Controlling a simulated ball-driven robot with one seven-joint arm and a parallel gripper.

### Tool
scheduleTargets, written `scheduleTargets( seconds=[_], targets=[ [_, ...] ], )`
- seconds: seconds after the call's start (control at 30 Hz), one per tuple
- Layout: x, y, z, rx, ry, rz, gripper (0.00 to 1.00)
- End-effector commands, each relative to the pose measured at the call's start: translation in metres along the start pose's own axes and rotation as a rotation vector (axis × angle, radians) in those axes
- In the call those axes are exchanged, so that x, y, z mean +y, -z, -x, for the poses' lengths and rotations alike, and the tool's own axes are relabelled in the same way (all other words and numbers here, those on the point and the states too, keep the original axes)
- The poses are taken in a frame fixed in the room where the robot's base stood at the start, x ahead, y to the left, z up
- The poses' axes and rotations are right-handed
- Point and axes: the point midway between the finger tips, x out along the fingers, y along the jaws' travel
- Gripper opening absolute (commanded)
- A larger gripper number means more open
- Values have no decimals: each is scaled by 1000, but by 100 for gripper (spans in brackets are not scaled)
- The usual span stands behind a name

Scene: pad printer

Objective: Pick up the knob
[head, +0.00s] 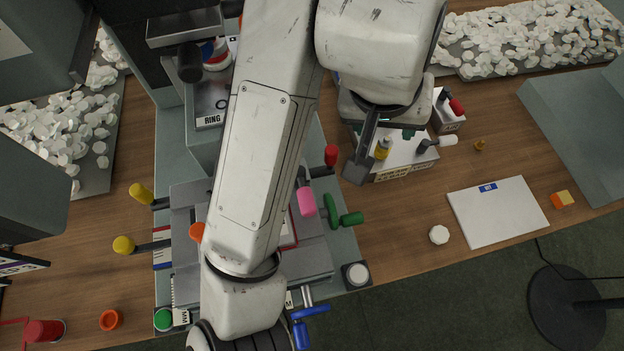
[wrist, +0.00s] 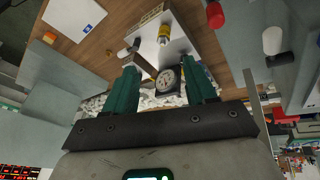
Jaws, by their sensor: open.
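A small white faceted knob (head: 439,235) lies on the wooden table in the head view, just left of a white board (head: 497,211) and near the table's front edge. I cannot make it out in the wrist view. My gripper (wrist: 158,64) is open, with two green fingers apart and nothing between them. It is above the back part of the table and well apart from the knob. In the head view my arm hides most of the gripper.
An orange and yellow block (head: 562,199) and a brass piece (head: 480,145) are near the board. A white-topped fixture (head: 400,157) with levers stands behind. The printer with coloured handles is left, including a pink handle (head: 306,201).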

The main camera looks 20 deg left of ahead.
Motion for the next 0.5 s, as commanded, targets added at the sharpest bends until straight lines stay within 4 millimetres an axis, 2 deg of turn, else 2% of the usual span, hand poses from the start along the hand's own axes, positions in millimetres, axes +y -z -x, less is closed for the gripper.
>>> scheduleTargets(
  seconds=[0.03,0.1,0.2,0.33,0.5],
  targets=[
    [-35,-10,17,-34,52,33,56],
    [-70,-27,37,-89,98,78,56],
    [-113,-55,64,-167,156,149,56],
    [-150,-87,92,-247,204,234,56],
    [-169,-110,108,-300,227,293,56]
  ],
)
